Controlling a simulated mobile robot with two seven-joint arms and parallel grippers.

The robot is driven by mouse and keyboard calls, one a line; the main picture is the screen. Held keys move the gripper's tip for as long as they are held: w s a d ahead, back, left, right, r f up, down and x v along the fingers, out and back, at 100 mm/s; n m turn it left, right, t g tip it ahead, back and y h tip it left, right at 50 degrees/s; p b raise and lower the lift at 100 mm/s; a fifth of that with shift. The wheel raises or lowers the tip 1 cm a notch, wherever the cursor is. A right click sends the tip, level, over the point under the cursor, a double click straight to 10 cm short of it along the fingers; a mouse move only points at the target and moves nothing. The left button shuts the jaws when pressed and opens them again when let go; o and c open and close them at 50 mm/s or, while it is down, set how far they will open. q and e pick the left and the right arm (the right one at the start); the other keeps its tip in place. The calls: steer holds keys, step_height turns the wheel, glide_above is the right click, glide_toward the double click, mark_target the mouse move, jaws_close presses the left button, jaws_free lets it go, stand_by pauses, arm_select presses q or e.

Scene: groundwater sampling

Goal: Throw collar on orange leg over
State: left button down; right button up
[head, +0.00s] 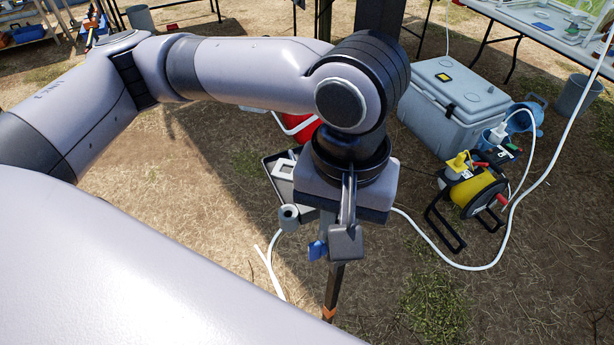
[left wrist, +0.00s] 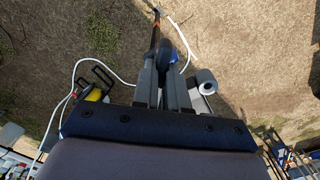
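A dark leg with an orange band (head: 329,312) slants down below my left gripper in the head view. A blue collar lever (head: 317,250) shows beside the fingertips, on the leg's upper part. My left gripper (head: 346,238) points down at the collar and hides much of it. In the left wrist view the two fingers of my left gripper (left wrist: 164,80) flank a dark rounded part, with the leg (left wrist: 155,38) running away beyond it. I cannot tell whether the fingers press on that part. My right gripper is in neither view.
A grey cylinder (head: 288,216) and a grey case (head: 283,178) sit just left of the gripper. A grey cooler (head: 452,100) stands behind. Grass at front right is clear.

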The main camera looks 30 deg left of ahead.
arm_select(q)
steer(key=shift+w+d+r+n+p, duration=0.1)
steer(key=shift+d+r+n+p, duration=0.15)
steer(key=shift+p, duration=0.35)
steer(key=shift+w+d+f+n, duration=0.1)
steer(key=shift+w+d+n, duration=0.2)
steer(key=shift+d+n, duration=0.45)
steer(key=shift+w+d+f+n, duration=0.1)
steer(key=shift+w+d+n, duration=0.3)
steer(key=shift+n, duration=0.6)
steer(key=shift+w+d+f+n, duration=0.1)
steer(key=shift+w+d+n, duration=0.1)
steer(key=shift+d+n, duration=0.6)
steer(key=shift+a, duration=0.15)
steer(key=shift+w+d+n, duration=0.35)
steer(key=shift+n, duration=0.35)
steer(key=shift+w+d+n, duration=0.35)
steer(key=shift+n, duration=0.35)
steer(key=c, duration=1.1)
jaws_free()
steer(key=shift+r, duration=0.15)
